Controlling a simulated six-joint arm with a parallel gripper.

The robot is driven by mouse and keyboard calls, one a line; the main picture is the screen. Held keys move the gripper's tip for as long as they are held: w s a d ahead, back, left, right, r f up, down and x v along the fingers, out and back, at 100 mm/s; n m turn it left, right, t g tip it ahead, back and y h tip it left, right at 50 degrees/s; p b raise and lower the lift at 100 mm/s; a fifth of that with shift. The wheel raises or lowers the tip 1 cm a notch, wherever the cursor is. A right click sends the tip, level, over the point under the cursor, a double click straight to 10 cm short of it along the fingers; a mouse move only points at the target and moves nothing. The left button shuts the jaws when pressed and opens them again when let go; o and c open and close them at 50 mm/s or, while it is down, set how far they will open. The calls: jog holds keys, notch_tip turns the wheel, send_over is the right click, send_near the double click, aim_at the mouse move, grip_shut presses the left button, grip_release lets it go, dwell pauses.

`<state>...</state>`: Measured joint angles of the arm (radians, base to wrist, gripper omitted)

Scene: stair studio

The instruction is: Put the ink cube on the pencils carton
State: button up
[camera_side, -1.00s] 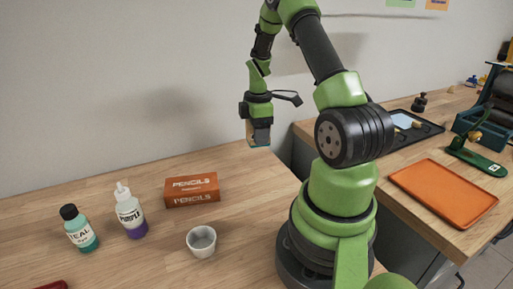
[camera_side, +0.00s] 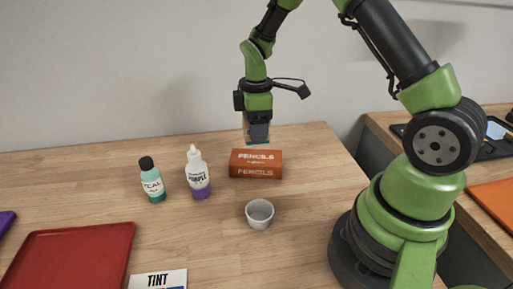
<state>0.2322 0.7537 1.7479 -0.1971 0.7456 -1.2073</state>
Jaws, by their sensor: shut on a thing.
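The pencils carton (camera_side: 256,164) is an orange-brown box with white lettering, lying flat on the wooden table near the back. My gripper (camera_side: 258,134) points down over the carton and is shut on the ink cube (camera_side: 259,143). The cube's bottom appears just above the back edge of the carton's top in the picture. A small gap shows, but I cannot tell the exact depth between them.
A purple bottle (camera_side: 198,176) and a teal bottle (camera_side: 152,181) stand left of the carton. A small grey-white cup (camera_side: 260,213) stands in front of it. A red tray (camera_side: 68,260) and a TINT card (camera_side: 158,279) lie at the front left.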

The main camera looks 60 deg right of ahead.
aim_at(256, 157)
jog(key=shift+f, duration=2.75)
jog(key=shift+f, duration=0.2)
jog(key=o, duration=1)
jog(key=shift+r, duration=0.15)
